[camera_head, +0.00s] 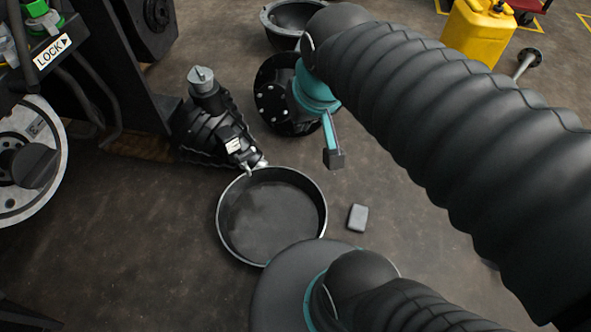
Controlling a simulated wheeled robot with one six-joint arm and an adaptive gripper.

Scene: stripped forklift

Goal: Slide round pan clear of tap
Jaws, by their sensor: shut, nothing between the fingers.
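The round pan (272,218) is a dark, shallow pan with a pale rim, lying on the floor near the middle of the view. The tap (252,163) is a small light metal fitting at the lower end of a dark, ribbed housing. In the picture the tap meets the pan's far left rim; I cannot tell whether they touch. My gripper (333,158) is shut and empty, pointing down, above and right of the pan's far rim in the picture. It looks apart from the pan. My lower arm parts hide the floor just nearer than the pan.
A small grey block (357,217) lies right of the pan. A dark bolted hub (275,95) and a dark tub (288,18) stand behind. The forklift's wheel (32,160) is at left. A yellow canister (478,30) stands at back right. Floor left of the pan is clear.

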